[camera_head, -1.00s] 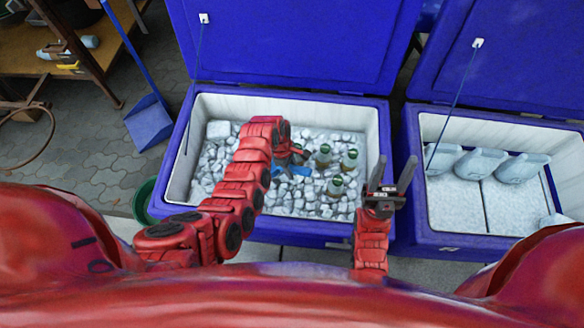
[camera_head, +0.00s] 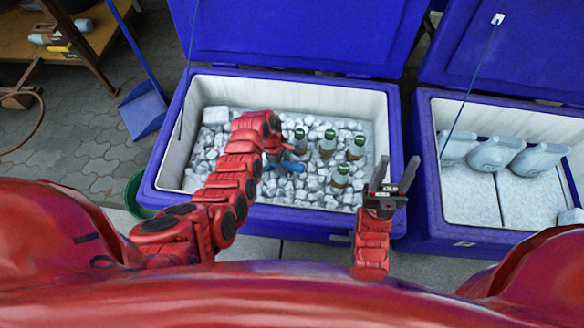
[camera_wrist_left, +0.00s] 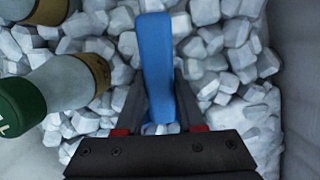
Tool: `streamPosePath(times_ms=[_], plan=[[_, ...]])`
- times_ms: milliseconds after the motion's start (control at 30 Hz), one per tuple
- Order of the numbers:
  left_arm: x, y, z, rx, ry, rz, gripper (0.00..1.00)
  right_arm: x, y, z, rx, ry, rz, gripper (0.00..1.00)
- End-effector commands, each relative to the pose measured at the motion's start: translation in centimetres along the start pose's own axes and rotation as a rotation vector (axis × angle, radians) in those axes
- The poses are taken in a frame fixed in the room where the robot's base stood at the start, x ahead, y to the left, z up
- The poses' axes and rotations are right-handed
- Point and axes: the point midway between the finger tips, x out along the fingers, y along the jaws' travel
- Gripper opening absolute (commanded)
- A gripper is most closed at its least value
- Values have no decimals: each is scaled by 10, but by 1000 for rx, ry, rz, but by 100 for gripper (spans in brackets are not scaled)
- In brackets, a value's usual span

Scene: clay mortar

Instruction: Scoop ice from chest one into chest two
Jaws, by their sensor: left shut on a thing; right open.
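The left blue chest (camera_head: 290,215) stands open and holds ice cubes (camera_head: 215,150) with several green-capped bottles (camera_head: 327,143) among them. My left gripper (camera_head: 280,160) is inside this chest, low over the ice, and is shut on a blue scoop. The scoop's blue handle (camera_wrist_left: 157,65) runs up between the fingers in the left wrist view; a blue bit of it (camera_head: 292,166) shows in the head view. The scoop's bowl is not clearly seen. The right blue chest (camera_head: 470,237) is open too, with a pale bottom and several jugs. My right gripper (camera_head: 393,178) is open and empty near the first chest's front right corner.
Pale jugs (camera_head: 497,154) lie along the back of the right chest. Bottles (camera_wrist_left: 70,83) lie close to the left gripper in the wrist view. A blue dustpan (camera_head: 143,112) and a green bucket (camera_head: 135,190) stand left of the chests.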

Motion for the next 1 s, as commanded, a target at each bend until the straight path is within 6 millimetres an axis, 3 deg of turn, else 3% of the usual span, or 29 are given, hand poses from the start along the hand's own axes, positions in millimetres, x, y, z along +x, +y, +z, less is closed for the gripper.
streamPosePath(times_ms=[500,600,1000], plan=[[-15,0,-61,-1,1,2,0,-24,-1,4,0,0,0,50],[-34,1,-52,2,24,1,0,-1,0,0,0,1,0,50],[-73,0,-39,0,103,1,0,44,2,-7,0,0,0,50]])
